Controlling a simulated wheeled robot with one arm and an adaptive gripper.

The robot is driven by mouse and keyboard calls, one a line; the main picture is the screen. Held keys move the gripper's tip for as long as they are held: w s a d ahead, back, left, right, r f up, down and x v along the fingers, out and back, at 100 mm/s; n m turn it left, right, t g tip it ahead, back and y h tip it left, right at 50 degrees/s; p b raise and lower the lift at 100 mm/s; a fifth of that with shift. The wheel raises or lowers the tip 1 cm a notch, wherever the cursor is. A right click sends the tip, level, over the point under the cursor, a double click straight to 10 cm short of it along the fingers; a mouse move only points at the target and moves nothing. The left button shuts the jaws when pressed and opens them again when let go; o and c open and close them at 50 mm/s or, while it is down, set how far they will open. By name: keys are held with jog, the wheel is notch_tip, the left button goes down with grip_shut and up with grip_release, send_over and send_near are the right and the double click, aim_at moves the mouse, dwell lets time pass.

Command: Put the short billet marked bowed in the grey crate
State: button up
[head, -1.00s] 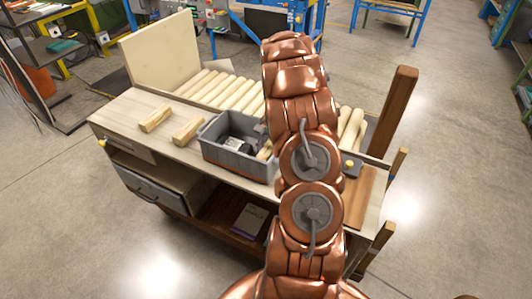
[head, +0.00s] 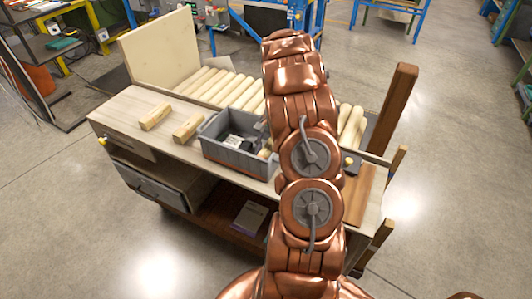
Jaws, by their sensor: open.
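The grey crate (head: 238,160) stands on the bench at its front middle, partly behind my arm. A black-and-white item (head: 236,142) lies inside it. A pale wood piece (head: 266,152) shows at the crate's right end, mostly hidden. Two short pale billets lie on the bench left of the crate: one farther left (head: 155,117) and one beside the crate (head: 188,128). No marking can be read on them. My gripper (head: 261,134) is almost wholly hidden behind my copper arm; a small dark grey part shows over the crate's right end.
A row of long pale billets (head: 222,88) lies behind the crate, with more (head: 351,124) right of my arm. A cream board (head: 160,48) stands at the back left. A dark wood post (head: 394,102) rises at the right. The bench's left end is clear.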

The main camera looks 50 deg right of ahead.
jog(key=b+v, duration=0.3)
jog(key=v, duration=0.6)
jog(key=shift+w+d+r, duration=0.1)
jog(key=shift+w+d, duration=0.05)
jog(key=shift+d, duration=0.05)
jog(key=shift+v, duration=1.1)
jog(key=s+a+r+n+h, duration=0.1)
jog(key=s+a+r+n, duration=0.15)
jog(key=a, duration=0.55)
jog(key=s+a+r+n+g, duration=0.1)
jog(key=s+a+r+n, duration=0.15)
jog(key=a, duration=0.55)
jog(key=s+a+r+n+h, duration=0.1)
jog(key=a+r+n, duration=0.15)
jog(key=a, duration=0.55)
jog(key=s+a+f+n+h, duration=0.1)
jog(key=s+a+n, duration=0.2)
jog(key=s+a, duration=0.3)
jog(key=s+a+f+n+h, duration=0.1)
jog(key=s+a+n, duration=0.3)
jog(key=s, duration=0.9)
jog(key=a+f, duration=0.1)
jog(key=a, duration=0.2)
jog(key=shift+f, duration=0.2)
jog(key=shift+s+a, duration=0.1)
jog(key=shift+c, duration=0.5)
